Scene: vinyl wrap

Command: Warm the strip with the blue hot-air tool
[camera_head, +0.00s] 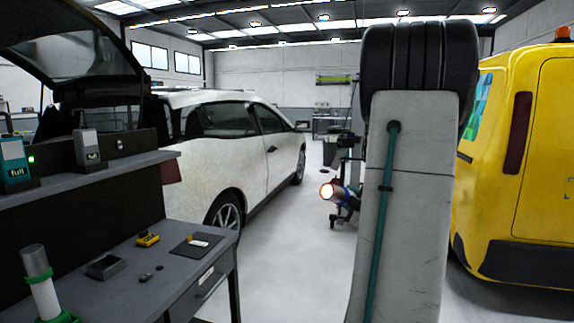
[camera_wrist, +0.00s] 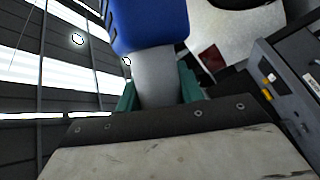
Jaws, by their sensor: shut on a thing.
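The blue hot-air tool (camera_wrist: 150,24) is in my gripper (camera_wrist: 158,88). In the wrist view its blue body is at the top, and its grey part sits between my two green fingers, which are shut on it. My arm hides much of the gripper there. I cannot make out the strip for certain in either view.
A white car (camera_head: 235,150) with a raised tailgate stands left, and a yellow van (camera_head: 535,150) right. A grey workbench (camera_head: 130,235) at front left holds a yellow item (camera_head: 148,239), a small tray (camera_head: 105,267) and a dark pad (camera_head: 184,247).

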